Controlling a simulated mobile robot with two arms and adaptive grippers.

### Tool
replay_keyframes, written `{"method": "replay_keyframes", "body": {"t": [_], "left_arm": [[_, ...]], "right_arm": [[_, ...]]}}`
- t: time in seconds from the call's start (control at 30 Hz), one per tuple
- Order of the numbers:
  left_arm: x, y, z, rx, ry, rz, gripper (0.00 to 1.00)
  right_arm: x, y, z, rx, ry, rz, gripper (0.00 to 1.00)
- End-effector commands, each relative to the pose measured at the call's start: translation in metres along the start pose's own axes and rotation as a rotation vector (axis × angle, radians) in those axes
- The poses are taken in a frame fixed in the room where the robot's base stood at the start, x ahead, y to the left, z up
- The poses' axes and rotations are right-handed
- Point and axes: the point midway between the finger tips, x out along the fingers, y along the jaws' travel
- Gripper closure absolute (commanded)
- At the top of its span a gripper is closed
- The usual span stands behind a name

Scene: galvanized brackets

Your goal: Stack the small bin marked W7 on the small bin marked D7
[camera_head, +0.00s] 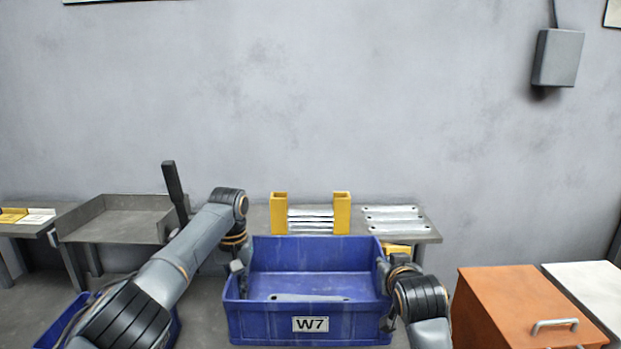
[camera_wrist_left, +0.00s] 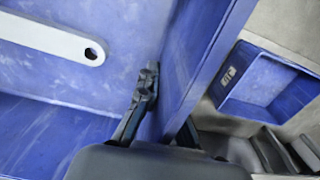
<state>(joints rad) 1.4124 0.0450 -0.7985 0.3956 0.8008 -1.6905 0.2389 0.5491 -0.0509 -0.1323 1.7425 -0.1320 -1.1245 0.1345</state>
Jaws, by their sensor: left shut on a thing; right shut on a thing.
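The blue bin marked W7 (camera_head: 310,338) is in the middle of the head view, held up level, its label facing me. A flat grey bracket (camera_head: 308,298) lies in it; its end with a hole also shows in the left wrist view (camera_wrist_left: 60,38). My left gripper (camera_head: 238,270) is shut on the bin's left wall, one finger inside and one outside. My right gripper (camera_head: 388,268) is shut on the right wall, its fingers partly hidden. Another blue bin (camera_head: 50,334) is low at the left, mostly behind my left arm; in the left wrist view it (camera_wrist_left: 262,80) has a label too small to read.
Behind the bin, a grey table (camera_head: 258,222) carries a yellow rack (camera_head: 341,212) and several flat brackets (camera_head: 392,218). A grey tray-topped table (camera_head: 115,225) stands at the left. An orange cabinet (camera_head: 520,300) with a handle stands close at the right.

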Motion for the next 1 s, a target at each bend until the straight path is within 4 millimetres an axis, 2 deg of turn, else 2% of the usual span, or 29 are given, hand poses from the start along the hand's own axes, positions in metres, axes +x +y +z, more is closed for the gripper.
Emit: {"method": "replay_keyframes", "body": {"t": [0.47,1.0], "left_arm": [[-0.001,0.004,0.002,0.009,0.002,0.007,1.00],[-0.002,0.004,0.023,0.008,0.002,0.006,1.00]], "right_arm": [[-0.004,-0.003,0.000,0.001,0.002,-0.006,1.00],[-0.022,-0.004,0.007,0.000,0.003,-0.008,1.00]]}}
